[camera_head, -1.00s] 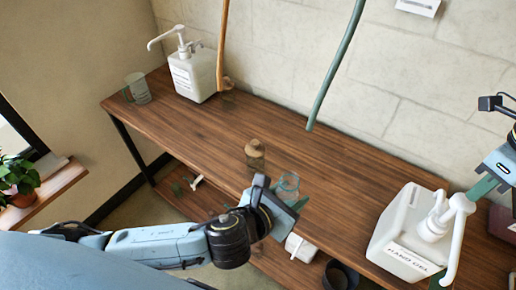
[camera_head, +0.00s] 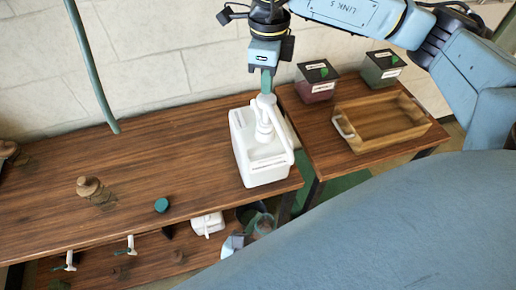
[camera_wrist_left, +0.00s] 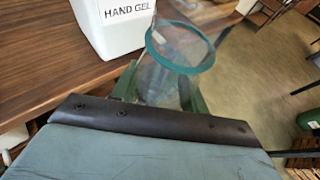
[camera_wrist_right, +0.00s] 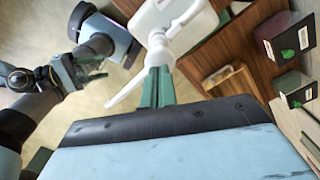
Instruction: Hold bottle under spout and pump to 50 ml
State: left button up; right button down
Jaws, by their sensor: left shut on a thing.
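The white HAND GEL pump bucket (camera_head: 258,165) stands at the right end of the long table; its label shows in the left wrist view (camera_wrist_left: 115,25). Its white pump head and spout (camera_wrist_right: 128,90) point out over the front. My right gripper (camera_head: 266,84) is shut at the top of the pump head, its fingers together. My left gripper (camera_wrist_left: 155,88) is shut on a clear bottle with a teal rim (camera_wrist_left: 180,68), open end showing. In the head view the bottle (camera_head: 263,222) is low, beyond the table's front edge. Its fill level cannot be read.
A teal cap (camera_head: 161,205) and a brown-capped bottle (camera_head: 89,187) are on the long table (camera_head: 135,165). A side table to the right holds a wooden tray (camera_head: 343,128) and two dark-lidded boxes (camera_head: 317,84) (camera_head: 382,68). Several things lie on the lower shelf.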

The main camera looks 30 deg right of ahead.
aim_at(266, 98)
pick_arm(q)
jog(key=w+d+r, duration=0.1)
jog(key=w+d, duration=0.4)
jog(key=d, duration=0.4)
jog(key=shift+w, duration=0.25)
jog(key=shift+a, duration=0.1)
dwell(1.1)
pick_arm(e)
jog(key=shift+s+f, duration=0.1)
jog(key=shift+f, duration=2.85)
jog(key=shift+r, duration=2.75)
jog(key=shift+f, duration=0.3)
jog(key=shift+f, duration=1.65)
jog(key=shift+r, duration=2.15)
